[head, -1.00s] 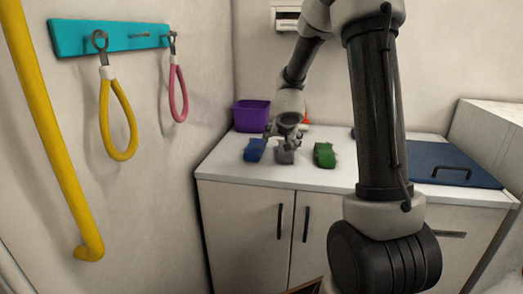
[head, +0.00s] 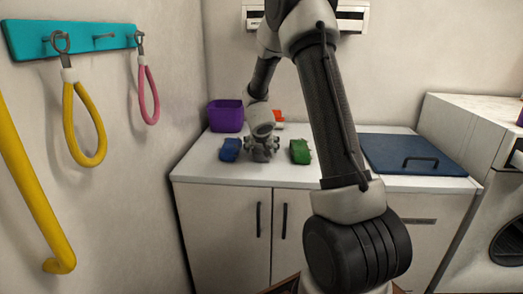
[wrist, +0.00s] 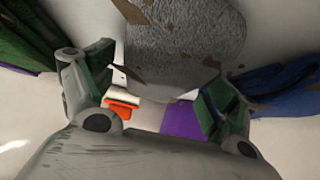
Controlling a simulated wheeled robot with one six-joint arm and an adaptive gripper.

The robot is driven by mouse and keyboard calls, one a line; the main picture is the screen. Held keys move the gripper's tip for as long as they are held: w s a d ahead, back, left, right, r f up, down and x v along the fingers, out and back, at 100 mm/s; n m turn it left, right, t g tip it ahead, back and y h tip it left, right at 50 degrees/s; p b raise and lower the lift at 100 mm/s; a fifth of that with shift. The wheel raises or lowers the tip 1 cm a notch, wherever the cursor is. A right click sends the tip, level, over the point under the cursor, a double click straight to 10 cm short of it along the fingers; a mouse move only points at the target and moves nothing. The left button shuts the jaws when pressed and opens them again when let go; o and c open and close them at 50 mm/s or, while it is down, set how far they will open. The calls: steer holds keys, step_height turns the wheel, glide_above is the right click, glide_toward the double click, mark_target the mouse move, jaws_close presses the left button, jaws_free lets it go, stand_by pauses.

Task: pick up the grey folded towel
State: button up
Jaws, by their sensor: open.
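The grey folded towel (wrist: 185,45) fills the top middle of the wrist view, speckled grey with brownish patches, ahead of the space between my fingers. My gripper (wrist: 158,92) is open, with one green-padded finger on each side, and nothing is clamped in it. In the head view my gripper (head: 262,146) is low over the counter, between the blue and green towels, and mostly hides the grey towel. Whether the fingers touch the grey towel, I cannot tell.
A blue towel (head: 230,149) lies close on the left and a green towel (head: 300,151) close on the right. A purple bin (head: 226,115) and an orange item (head: 278,115) stand behind. A dark blue panel with a handle (head: 412,154) covers the counter's right.

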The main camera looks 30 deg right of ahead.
steer(key=c, duration=1.1)
steer(key=shift+r, duration=0.1)
